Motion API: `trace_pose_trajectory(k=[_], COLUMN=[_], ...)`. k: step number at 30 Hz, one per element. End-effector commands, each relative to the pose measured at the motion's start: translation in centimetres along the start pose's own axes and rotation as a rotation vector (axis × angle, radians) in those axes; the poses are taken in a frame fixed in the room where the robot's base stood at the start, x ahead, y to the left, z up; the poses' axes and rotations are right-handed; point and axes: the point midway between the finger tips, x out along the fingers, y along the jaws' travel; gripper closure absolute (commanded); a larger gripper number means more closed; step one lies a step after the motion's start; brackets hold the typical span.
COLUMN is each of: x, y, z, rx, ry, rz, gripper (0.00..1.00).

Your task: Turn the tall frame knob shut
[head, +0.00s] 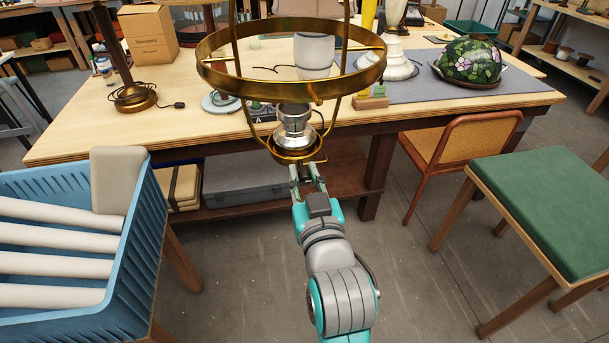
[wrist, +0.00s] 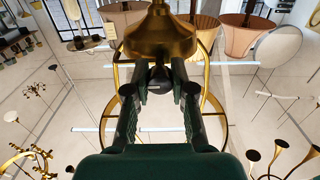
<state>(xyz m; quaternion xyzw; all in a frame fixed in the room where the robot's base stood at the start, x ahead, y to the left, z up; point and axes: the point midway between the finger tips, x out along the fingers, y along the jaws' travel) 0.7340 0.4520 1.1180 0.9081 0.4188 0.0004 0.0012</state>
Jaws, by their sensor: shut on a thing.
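The tall brass frame hangs in front of the workbench in the head view, with a wide ring (head: 290,95) and curved arms running down to a brass cup (head: 290,153). A silver lamp part (head: 293,125) sits above the cup. In the wrist view, looking upward, the brass cup (wrist: 160,38) fills the top middle. A small dark knob (wrist: 160,79) is directly under it. My gripper (head: 306,172) is below the cup, with its fingers on either side of the knob, shut on it. The knob is hidden in the head view.
The wooden workbench (head: 75,135) behind holds a lamp base (head: 134,97), a white cylinder and a stained-glass shade (head: 470,62). A blue crate (head: 145,215) of white tubes is at left. A cane chair (head: 460,150) and green-topped stool (head: 545,200) are at right.

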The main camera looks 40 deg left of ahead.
Motion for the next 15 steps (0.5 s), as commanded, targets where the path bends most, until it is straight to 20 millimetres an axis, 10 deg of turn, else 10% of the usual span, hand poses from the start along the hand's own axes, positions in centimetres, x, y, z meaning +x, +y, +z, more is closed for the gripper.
trace_pose_trajectory(k=[15], x=[-0.01], y=[-0.06], z=[0.00], rx=[-0.248], ry=[0.000], rz=[0.000], gripper=[1.00])
